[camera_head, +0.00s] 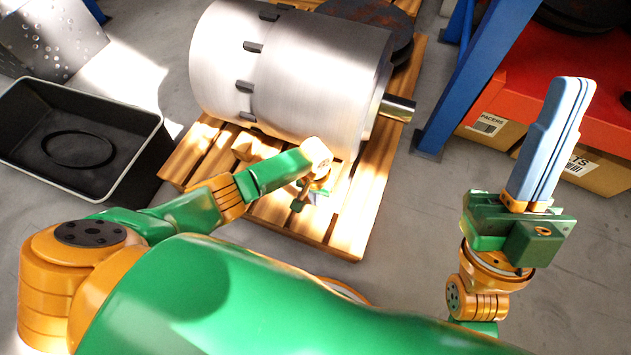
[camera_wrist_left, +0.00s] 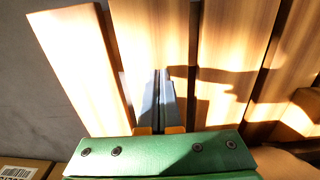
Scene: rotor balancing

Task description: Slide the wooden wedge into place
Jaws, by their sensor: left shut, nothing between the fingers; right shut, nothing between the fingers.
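A light wooden block (camera_head: 243,146), which looks like the wedge, lies on the pallet (camera_head: 349,236) against the near side of the big metal rotor (camera_head: 290,80). My left gripper (camera_head: 308,198) points down over the pallet to the right of the block, apart from it. In the left wrist view its blue-grey fingers (camera_wrist_left: 163,85) are together and empty above the slats. A wooden piece (camera_wrist_left: 304,108) is cut off at the right edge there; I cannot tell if it is the wedge. My right gripper (camera_head: 572,90) is raised at the right, fingers together and empty.
A black bin (camera_head: 140,165) with a dark ring (camera_head: 78,149) stands at the left. A blue rack post (camera_head: 450,110) and labelled cardboard boxes (camera_head: 600,170) are at the right. Floor between pallet and right arm is clear. The rotor's shaft (camera_head: 398,108) sticks out to the right.

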